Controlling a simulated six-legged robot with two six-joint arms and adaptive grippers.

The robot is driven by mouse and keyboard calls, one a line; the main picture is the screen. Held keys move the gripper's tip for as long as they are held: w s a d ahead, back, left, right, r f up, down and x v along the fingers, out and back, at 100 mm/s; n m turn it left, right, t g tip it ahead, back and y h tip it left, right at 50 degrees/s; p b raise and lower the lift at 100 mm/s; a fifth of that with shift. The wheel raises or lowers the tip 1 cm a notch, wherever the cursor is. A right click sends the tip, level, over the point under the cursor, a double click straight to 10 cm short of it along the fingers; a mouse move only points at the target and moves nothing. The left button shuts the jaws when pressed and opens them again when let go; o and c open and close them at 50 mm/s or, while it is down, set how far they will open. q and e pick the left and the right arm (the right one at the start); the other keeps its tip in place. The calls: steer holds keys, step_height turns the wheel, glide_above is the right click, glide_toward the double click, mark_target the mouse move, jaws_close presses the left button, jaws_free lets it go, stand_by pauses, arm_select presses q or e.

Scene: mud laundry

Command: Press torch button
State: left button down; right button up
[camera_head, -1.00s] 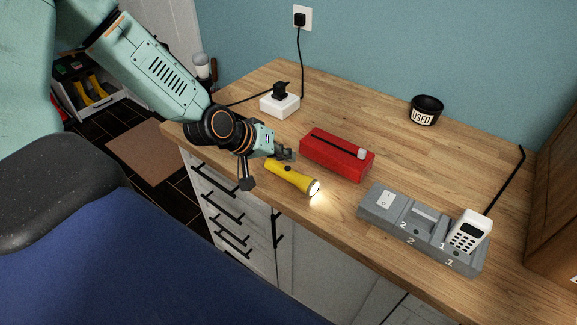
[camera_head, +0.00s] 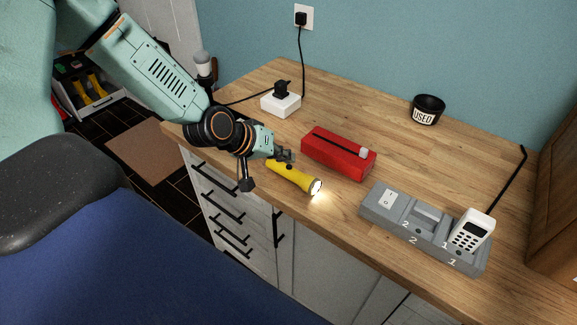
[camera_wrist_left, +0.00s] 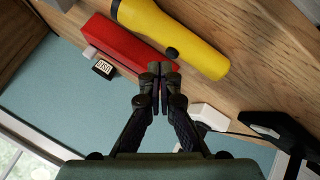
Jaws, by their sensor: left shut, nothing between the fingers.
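The yellow torch (camera_head: 294,178) lies on the wooden counter, and its head glows with light at the lower right end. In the left wrist view the torch (camera_wrist_left: 185,38) shows a round dark button (camera_wrist_left: 172,53) on its side. My left gripper (camera_head: 286,155) is shut and empty, just above the rear end of the torch. In the left wrist view its fingertips (camera_wrist_left: 160,70) are together, close below the button in the picture; I cannot tell whether they touch the torch. My right gripper is not in view.
A red box (camera_head: 338,155) lies just behind the torch. A grey charging dock (camera_head: 375,212) with a white handset (camera_head: 471,230) stands to the right. A white socket block (camera_head: 280,104) and a black cup labelled USED (camera_head: 427,110) stand farther back. Counter between them is clear.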

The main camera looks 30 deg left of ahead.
arm_select(q)
steer(key=shift+w+f, duration=0.1)
stand_by(0.4)
steer(key=shift+f+b, duration=0.4)
steer(key=shift+f, duration=0.05)
stand_by(0.4)
steer(key=shift+r, duration=0.1)
steer(key=shift+d+r+p, duration=0.1)
steer(key=shift+r+p, duration=0.7)
steer(key=shift+r, duration=0.05)
step_height(320, 180, up, 6)
steer(key=p, duration=0.5)
steer(key=shift+p, duration=0.4)
